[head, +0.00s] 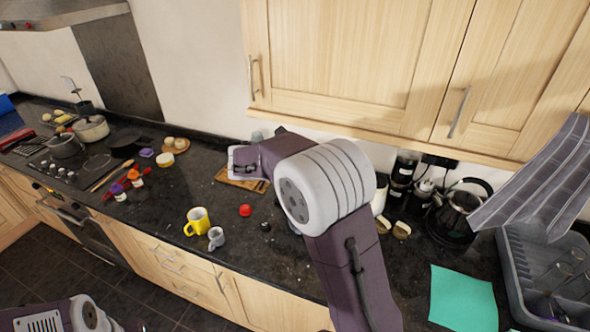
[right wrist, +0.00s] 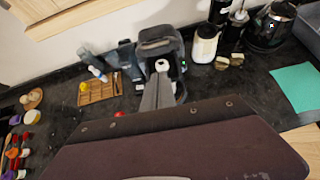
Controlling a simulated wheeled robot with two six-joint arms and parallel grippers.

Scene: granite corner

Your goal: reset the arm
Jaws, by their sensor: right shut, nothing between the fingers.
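My right arm (head: 352,255) rises from the bottom middle of the head view, bends at a large white joint and reaches back over the counter, in front of the wall. Its fingers cannot be made out there. In the right wrist view my right gripper (right wrist: 163,76) is shut, with its grey fingers together and nothing between them. They point toward a dark grey coffee machine (right wrist: 152,38); I cannot tell the gap. Part of my left arm (head: 62,316) shows at the bottom left of the head view; its gripper is out of view.
The dark granite counter (head: 165,215) holds a yellow mug (head: 197,221), a small grey cup (head: 216,238), a red ball-like item (head: 245,210) and a wooden board (head: 228,178). A kettle (head: 452,218), teal sheet (head: 463,298) and grey dish rack (head: 530,262) stand right. Cupboards (head: 350,65) hang above.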

